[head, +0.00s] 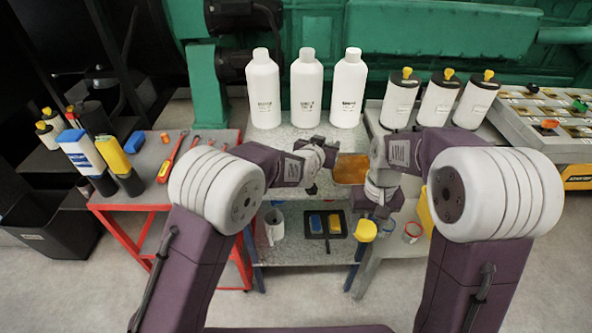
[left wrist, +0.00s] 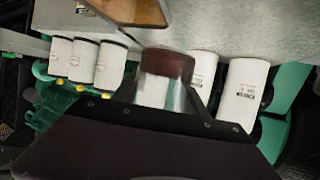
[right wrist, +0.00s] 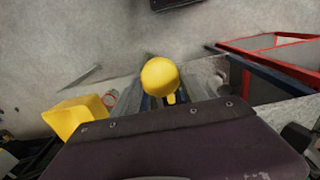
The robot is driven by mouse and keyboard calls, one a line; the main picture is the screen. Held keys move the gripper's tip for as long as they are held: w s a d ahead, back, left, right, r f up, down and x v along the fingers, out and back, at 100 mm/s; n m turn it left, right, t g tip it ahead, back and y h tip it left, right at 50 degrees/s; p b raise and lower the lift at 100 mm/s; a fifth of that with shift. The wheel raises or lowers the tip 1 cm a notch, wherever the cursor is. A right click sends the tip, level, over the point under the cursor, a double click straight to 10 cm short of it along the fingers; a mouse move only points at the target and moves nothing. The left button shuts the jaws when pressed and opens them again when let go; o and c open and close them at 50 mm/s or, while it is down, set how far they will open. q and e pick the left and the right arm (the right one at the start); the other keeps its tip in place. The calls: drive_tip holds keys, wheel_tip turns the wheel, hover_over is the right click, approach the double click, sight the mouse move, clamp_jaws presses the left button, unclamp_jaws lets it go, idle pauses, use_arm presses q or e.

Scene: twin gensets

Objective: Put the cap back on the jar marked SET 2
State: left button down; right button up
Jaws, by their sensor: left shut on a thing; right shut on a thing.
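My left gripper (head: 322,160) is shut on a small jar (left wrist: 153,92) with a white side and a dark red-brown top, seen in the left wrist view. No marking on it can be read, and the gripper hides most of it in the head view. My right gripper (head: 376,208) is lower and to the right, shut on a round yellow cap (right wrist: 160,75). The cap also shows just under that gripper in the head view (head: 365,230). The jar and the cap are apart.
Three white bottles (head: 306,92) stand at the bench's back. An amber tray (head: 350,170) lies behind my grippers. Several white canisters (head: 438,100) stand at right. A red tool cart (head: 150,208) stands at left. A mug (head: 273,226) and black tray (head: 325,225) occupy the lower shelf.

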use_arm(q)
drive_tip(key=a+f, duration=0.1)
drive_tip(key=a, duration=0.1)
drive_tip(key=w+a+f, duration=0.1)
drive_tip(key=a+f, duration=0.1)
drive_tip(key=a, duration=0.1)
drive_tip(key=w+a+f, duration=0.1)
drive_tip(key=a+f, duration=0.1)
drive_tip(key=a, duration=0.1)
drive_tip(key=shift+w+a, duration=0.1)
drive_tip(key=shift+a, duration=0.1)
drive_tip(key=shift+f, duration=0.1)
drive_tip(key=shift+f+b, duration=0.45)
drive_tip(key=shift+f, duration=1.45)
drive_tip(key=shift+f, duration=0.2)
drive_tip(key=c, duration=0.6)
unclamp_jaws()
drive_tip(key=shift+r, duration=0.1)
